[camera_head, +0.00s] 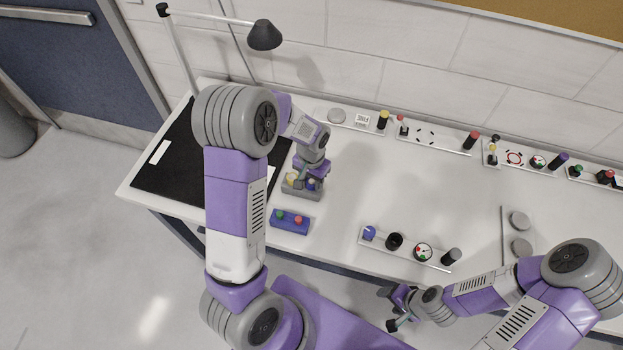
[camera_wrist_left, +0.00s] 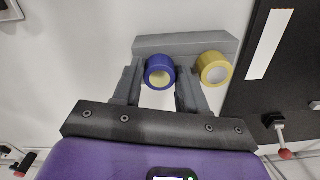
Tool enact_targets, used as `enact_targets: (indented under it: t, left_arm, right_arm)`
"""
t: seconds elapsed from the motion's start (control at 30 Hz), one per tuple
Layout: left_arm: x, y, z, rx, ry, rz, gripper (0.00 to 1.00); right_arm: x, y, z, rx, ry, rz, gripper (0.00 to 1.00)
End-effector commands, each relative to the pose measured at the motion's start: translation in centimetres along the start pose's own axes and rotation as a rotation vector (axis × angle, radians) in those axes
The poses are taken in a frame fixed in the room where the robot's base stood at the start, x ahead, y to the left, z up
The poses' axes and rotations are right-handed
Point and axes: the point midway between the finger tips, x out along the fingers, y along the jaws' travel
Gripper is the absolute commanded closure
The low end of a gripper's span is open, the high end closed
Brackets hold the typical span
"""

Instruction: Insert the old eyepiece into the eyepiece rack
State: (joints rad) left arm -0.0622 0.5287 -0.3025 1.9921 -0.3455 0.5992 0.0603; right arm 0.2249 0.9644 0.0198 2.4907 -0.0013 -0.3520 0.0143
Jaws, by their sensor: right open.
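The grey rack block (camera_head: 298,194) stands on the left part of the white table and also shows in the left wrist view (camera_wrist_left: 185,41). A yellow ring-like eyepiece (camera_wrist_left: 214,69) is at the rack's right end in that view. A blue eyepiece (camera_wrist_left: 160,72) with a pale yellow centre is between my left fingertips, with no clear gap at either side. My left gripper (camera_head: 312,178) points down at the rack. I cannot tell whether the blue eyepiece is seated or just above it. My right gripper (camera_head: 389,308) is open and empty in front of the table.
A blue block (camera_head: 290,224) with a green and a red knob lies just in front of the rack. A white strip (camera_head: 405,252) with several small parts lies at the front middle. More strips line the back wall. A black mat (camera_head: 170,178) covers the left end. The middle table is clear.

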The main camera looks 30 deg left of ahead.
Motion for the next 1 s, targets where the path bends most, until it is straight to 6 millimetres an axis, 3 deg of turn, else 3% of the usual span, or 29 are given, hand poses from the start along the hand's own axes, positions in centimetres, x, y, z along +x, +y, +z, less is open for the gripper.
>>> enact_targets:
  t: [0.03,0.13,0.47,0.8,1.0]
  left_arm:
    - [-0.1,0.0,0.0,0.0,0.0,0.0,0.5]
    - [-0.1,0.0,0.0,0.0,0.0,0.0,0.35]
    - [-0.5,0.0,0.0,0.0,0.001,0.0,0.35]
    - [-5.8,0.0,-0.1,0.001,0.004,0.0,0.35]
    - [-7.6,0.0,0.0,0.001,0.001,0.0,0.35]
  right_arm:
    - [0.0,0.0,0.0,0.0,0.0,0.0,0.37]
    - [-0.1,0.0,0.0,0.0,0.0,0.0,0.37]
    - [-0.1,-0.1,0.0,0.0,0.0,0.0,0.37]
    - [-1.2,-0.5,0.1,0.0,0.0,0.0,0.37]
    - [-1.5,-0.6,0.1,0.0,0.0,0.0,0.37]
